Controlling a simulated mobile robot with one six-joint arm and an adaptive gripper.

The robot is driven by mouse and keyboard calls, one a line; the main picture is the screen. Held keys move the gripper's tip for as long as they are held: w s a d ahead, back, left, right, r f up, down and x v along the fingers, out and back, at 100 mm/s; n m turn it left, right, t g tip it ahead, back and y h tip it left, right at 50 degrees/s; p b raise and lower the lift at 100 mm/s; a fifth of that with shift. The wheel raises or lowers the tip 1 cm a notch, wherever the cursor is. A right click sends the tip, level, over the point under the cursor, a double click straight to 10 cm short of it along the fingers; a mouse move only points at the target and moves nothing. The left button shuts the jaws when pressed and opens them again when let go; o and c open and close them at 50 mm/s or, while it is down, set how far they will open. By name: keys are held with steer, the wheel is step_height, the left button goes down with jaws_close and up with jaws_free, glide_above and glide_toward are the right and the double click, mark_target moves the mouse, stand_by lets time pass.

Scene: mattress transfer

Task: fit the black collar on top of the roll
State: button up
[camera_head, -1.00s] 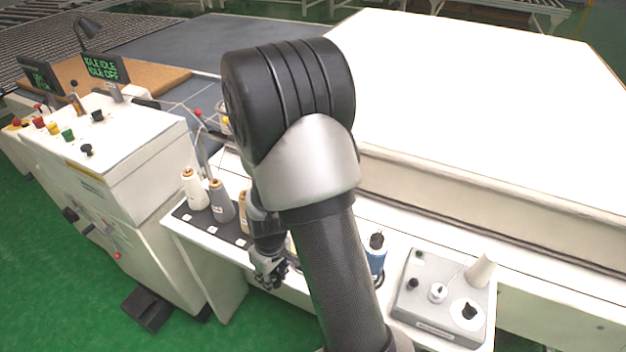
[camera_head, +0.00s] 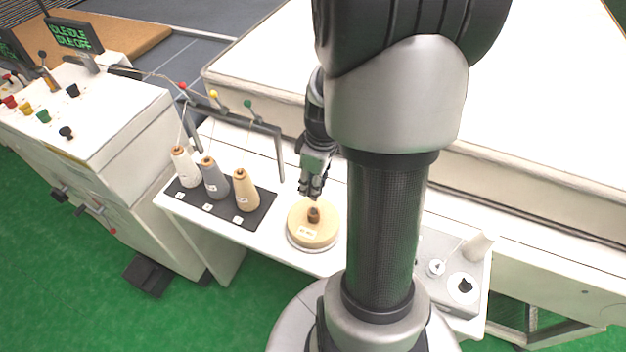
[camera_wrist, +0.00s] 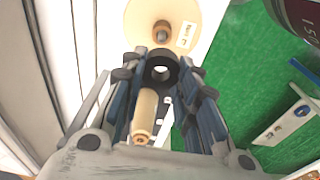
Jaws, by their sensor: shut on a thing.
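The roll (camera_head: 302,236) is a wide, low cream disc with a brown stub at its centre and a white label. It sits on the white table and also shows at the top of the wrist view (camera_wrist: 190,12). My gripper (camera_head: 311,190) points down just behind the brown stub, as the head view shows it. In the wrist view my gripper (camera_wrist: 160,72) is shut on the black collar (camera_wrist: 147,70), a thick ring with an open hole. The collar is apart from the roll's stub in the wrist view. I cannot make out the collar in the head view.
White, grey and tan thread cones (camera_head: 215,180) stand on a black mat left of the roll, below a thread frame (camera_head: 232,113). A grey box (camera_head: 450,290) with a white cone is at right, partly behind my arm. The mattress (camera_head: 545,130) lies behind.

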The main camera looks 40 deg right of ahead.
step_height(320, 180, down, 6)
steer(key=b, duration=0.5)
steer(key=shift+r, duration=0.1)
steer(key=shift+f+b, duration=1.9)
steer(key=shift+b, duration=0.05)
stand_by(1.5)
steer(key=o, duration=1.1)
steer(key=shift+r, duration=0.1)
steer(key=r, duration=0.8)
steer(key=s+r, duration=0.1)
steer(key=r, duration=0.3)
steer(key=shift+d, duration=0.25)
steer(key=shift+a, duration=0.1)
